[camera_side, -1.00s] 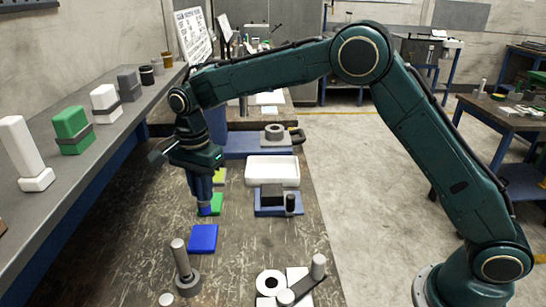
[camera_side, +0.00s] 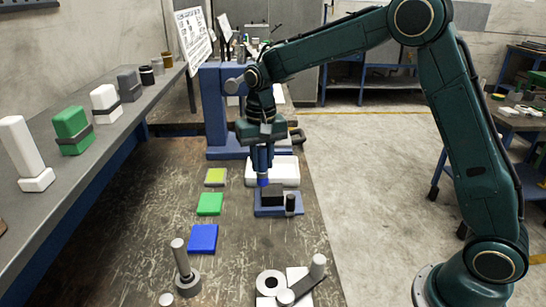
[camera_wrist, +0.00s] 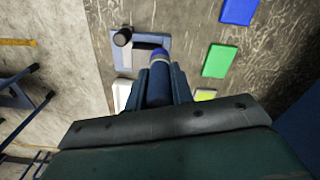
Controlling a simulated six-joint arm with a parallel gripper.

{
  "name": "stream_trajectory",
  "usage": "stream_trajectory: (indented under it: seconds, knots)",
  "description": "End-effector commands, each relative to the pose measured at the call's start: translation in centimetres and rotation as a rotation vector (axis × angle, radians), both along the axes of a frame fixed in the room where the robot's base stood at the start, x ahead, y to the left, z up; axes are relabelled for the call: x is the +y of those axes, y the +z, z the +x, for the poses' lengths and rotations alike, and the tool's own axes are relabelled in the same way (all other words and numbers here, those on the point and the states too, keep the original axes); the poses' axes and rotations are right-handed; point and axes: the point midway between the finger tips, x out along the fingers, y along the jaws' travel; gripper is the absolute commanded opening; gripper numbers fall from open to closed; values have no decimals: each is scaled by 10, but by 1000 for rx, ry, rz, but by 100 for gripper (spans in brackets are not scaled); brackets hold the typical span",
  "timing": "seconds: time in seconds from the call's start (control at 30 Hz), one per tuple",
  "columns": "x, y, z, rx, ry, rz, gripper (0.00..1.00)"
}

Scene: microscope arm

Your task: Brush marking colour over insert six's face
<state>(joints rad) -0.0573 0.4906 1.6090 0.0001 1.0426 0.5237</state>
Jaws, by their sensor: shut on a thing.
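My gripper (camera_side: 262,160) is shut on a dark blue cylindrical tool (camera_wrist: 160,82) with a brighter blue end, pointing down. In the side view the tool's blue end (camera_side: 262,182) is at the back left of a dark block (camera_side: 272,195), overlapping it in view or just above; I cannot tell if they touch. The block sits on a blue fixture plate (camera_side: 262,211) beside a black knob (camera_side: 290,204). The wrist view shows the same block (camera_wrist: 143,50), partly behind the tool. No number shows, so I cannot tell which insert it is.
Blue (camera_side: 203,239), green (camera_side: 209,204) and yellow (camera_side: 215,177) pads lie left of the fixture. A white tray (camera_side: 285,172) stands just behind it. A grey post on a base (camera_side: 186,284) and a ring (camera_side: 270,282) are in front. Shelf (camera_side: 80,185) runs along the left.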

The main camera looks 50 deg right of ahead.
Motion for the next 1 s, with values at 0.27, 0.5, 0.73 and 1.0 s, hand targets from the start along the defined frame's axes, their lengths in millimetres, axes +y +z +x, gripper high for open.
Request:
stream_trajectory:
  seconds: [0.27, 0.5, 0.73, 1.0]
  knots:
    - [-24, 2, -13, -1, 140, 1, 0]
    - [-28, 3, -15, -1, 168, 1, 0]
    - [-32, 5, -9, -2, 166, 0, 0]
    - [-49, 17, 15, -2, 165, 0, 0]
